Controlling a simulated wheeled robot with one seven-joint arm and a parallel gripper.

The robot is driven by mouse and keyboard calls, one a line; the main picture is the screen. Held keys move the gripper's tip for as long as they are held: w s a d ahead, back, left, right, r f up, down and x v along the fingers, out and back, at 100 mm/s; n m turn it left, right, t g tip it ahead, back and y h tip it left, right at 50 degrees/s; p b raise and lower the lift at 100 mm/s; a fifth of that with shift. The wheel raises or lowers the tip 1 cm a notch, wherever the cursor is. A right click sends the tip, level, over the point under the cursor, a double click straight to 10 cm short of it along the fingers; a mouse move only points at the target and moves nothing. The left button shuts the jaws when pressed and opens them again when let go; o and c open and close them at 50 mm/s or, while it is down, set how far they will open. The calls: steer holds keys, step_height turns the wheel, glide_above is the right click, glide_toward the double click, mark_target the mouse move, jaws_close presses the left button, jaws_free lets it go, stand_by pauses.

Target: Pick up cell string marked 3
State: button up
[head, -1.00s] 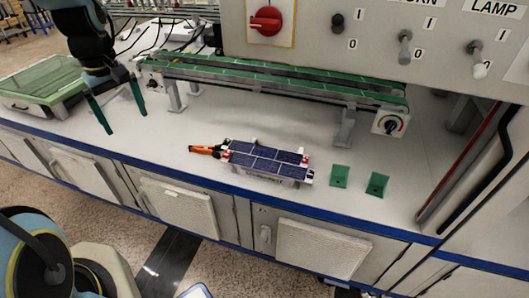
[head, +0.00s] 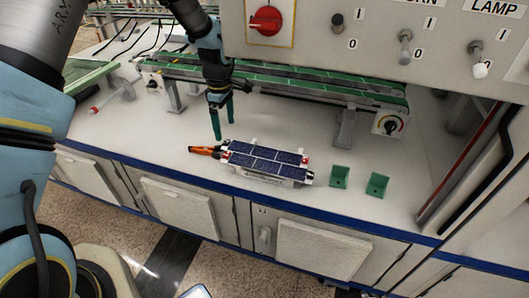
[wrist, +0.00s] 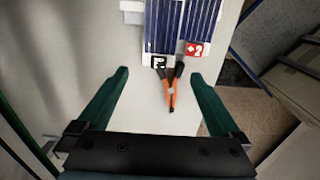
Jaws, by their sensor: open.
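Two dark blue cell strings lie side by side on a low support; in the head view one is at the back (head: 270,152) and one at the front (head: 258,165). In the wrist view one is at left (wrist: 164,25) and one at right (wrist: 201,18). The right one has a red end tag reading 2. No 3 is legible. My gripper (head: 223,130) is open and empty, above the bench left of the strings; its fingers also show in the wrist view (wrist: 160,73).
Orange-handled pliers (head: 204,150) lie at the strings' left end, close to the tags. A green conveyor (head: 300,92) runs behind. The bench front left is clear.

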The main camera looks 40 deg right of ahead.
mark_target(228, 141)
steer(key=shift+d+f+p, duration=0.15)
steer(key=shift+f+p, duration=0.25)
steer(key=shift+f, duration=2.4)
steer(key=c, duration=1.4)
steer(key=shift+r, duration=0.1)
